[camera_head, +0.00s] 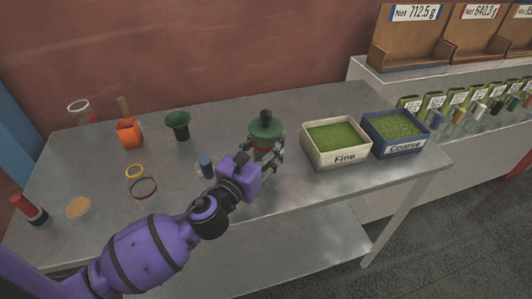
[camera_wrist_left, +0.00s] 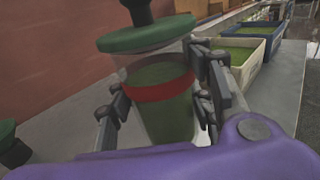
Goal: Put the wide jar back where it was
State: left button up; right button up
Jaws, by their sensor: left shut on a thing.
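The wide jar (camera_head: 265,137) is clear, with green contents, a red band and a green disc with a dark knob on top. It stands upright left of the Fine bin. My left gripper (camera_head: 266,152) is shut around its side, below the disc. In the left wrist view the jar (camera_wrist_left: 163,105) sits between the two fingers (camera_wrist_left: 160,100), its red band level with them. Its lower end is partly hidden by the gripper, and I cannot tell whether it touches the table. My right gripper is not in view.
A white Fine bin (camera_head: 345,158) and a blue Coarse bin (camera_head: 405,147) stand right of the jar. The metal table (camera_head: 220,125) is bare behind the gripper.

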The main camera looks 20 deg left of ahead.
aim_at(266, 153)
pick_arm(q)
jog(key=f, duration=0.2)
jog(key=f+b, duration=0.1)
jog(key=f, duration=0.1)
jog(key=shift+w+a, duration=0.15)
jog(key=shift+w, duration=0.05)
jog(key=shift+r, duration=0.3)
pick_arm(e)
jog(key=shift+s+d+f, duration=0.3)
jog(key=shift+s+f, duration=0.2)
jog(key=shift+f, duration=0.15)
pick_arm(q)
jog(key=shift+f, duration=0.2)
jog(key=o, duration=1.1)
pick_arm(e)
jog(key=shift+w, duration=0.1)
pick_arm(q)
jog(key=shift+o, duration=0.2)
